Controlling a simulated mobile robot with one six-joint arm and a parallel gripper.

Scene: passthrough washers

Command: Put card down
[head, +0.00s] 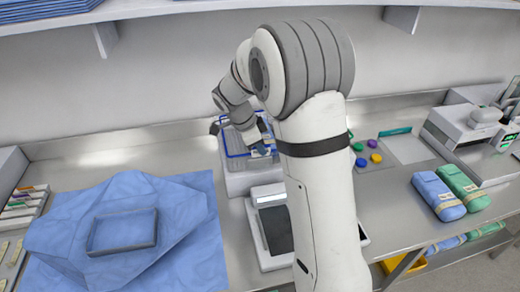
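My gripper (262,142) is at the back middle of the steel counter, beside a blue-rimmed basket (228,140). It points downward and looks small, dark and partly hidden by my own arm. I cannot tell whether it is open or shut, or whether it holds something. No card can be made out for certain in the head view.
The basket rests on a pale grey unit (240,180). A device with a small screen (271,198) stands in front. A blue drape (190,250) with a dark-framed tray (123,245) lies left. Coloured discs (376,158) and blue (437,195) and green packs (465,187) lie right.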

